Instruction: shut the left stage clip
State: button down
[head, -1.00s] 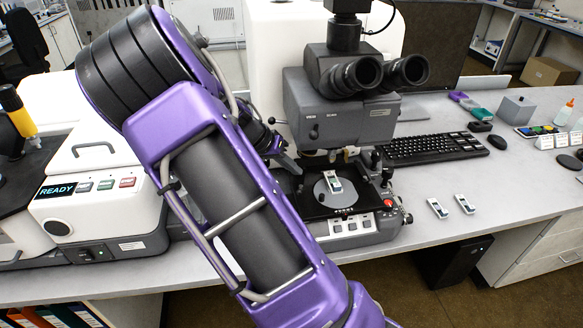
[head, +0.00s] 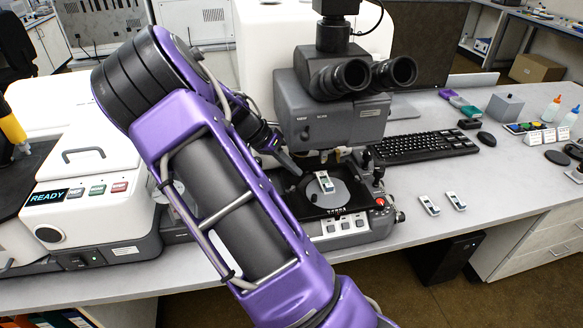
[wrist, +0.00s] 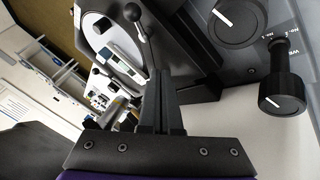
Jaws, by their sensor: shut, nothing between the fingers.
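The microscope stage (head: 338,207) is a dark plate with a round pale disc under the eyepieces. A small white-and-teal slide holder (head: 325,182) lies on the disc. My gripper (head: 291,168) is at the stage's left side, its fingers slanting down to the right. In the wrist view my gripper (wrist: 163,80) has its fingers together and empty. Just beyond them stands a thin lever with a ball end (wrist: 142,40), beside the pale disc and the holder (wrist: 125,68). I cannot tell whether this lever is the left stage clip. Whether the fingertips touch it is unclear.
The binocular head (head: 350,75) overhangs the stage. A keyboard (head: 420,147) and two small holders (head: 440,203) lie to the right. In the wrist view, black knobs (wrist: 283,93) stand close on the right.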

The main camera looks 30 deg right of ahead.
jog(key=shift+a, duration=0.15)
dwell(0.3)
jog(key=shift+s+a, duration=0.15)
jog(key=shift+a, duration=0.5)
